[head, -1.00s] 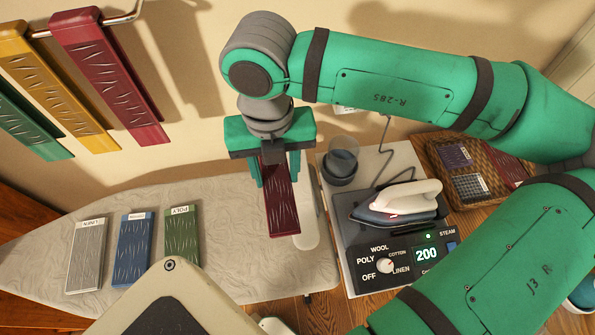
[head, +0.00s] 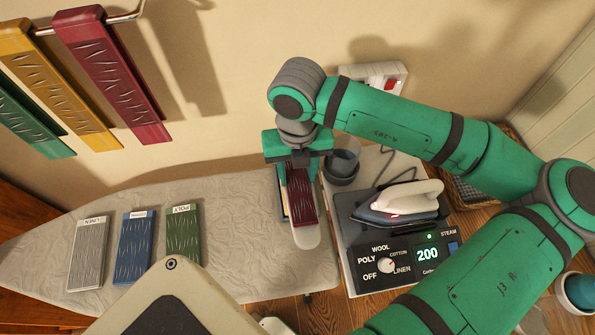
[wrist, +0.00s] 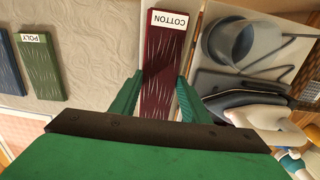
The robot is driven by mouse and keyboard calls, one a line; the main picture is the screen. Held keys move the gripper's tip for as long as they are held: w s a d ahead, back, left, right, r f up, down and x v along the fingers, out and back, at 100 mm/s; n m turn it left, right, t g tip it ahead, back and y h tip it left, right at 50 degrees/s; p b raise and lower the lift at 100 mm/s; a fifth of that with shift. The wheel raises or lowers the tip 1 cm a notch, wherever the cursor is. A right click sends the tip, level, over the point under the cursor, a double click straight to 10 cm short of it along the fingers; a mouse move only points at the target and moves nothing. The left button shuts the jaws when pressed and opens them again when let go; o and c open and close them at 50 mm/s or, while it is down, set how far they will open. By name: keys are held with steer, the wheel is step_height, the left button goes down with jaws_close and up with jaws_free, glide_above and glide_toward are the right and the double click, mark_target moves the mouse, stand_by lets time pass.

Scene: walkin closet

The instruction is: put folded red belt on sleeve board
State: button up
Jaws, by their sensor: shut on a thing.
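The folded red belt (head: 302,197) is a dark red slab with pale slits and a white COTTON label, seen in the wrist view (wrist: 163,62). My gripper (head: 296,192) is shut on it, with one green finger along each long side in the wrist view (wrist: 160,84). The sleeve board (head: 307,236) is a narrow pale board with a rounded near end. The belt lies lengthwise over it, and the board's rounded end shows beyond the belt. Whether the belt touches the board or hovers just above is hard to tell.
Grey (head: 87,255), blue (head: 133,248) and green (head: 183,235) labelled slabs lie on the ironing board (head: 235,220) at left. An iron (head: 400,208) and its control panel (head: 400,258) stand close at right, with a grey cup (head: 343,162) behind. Coloured strips hang from a wall rail.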

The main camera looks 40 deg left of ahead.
mark_target(297, 178)
steer(key=shift+f, duration=0.15)
steer(key=o, duration=1)
step_height(297, 178, up, 12)
steer(key=shift+r, duration=0.2)
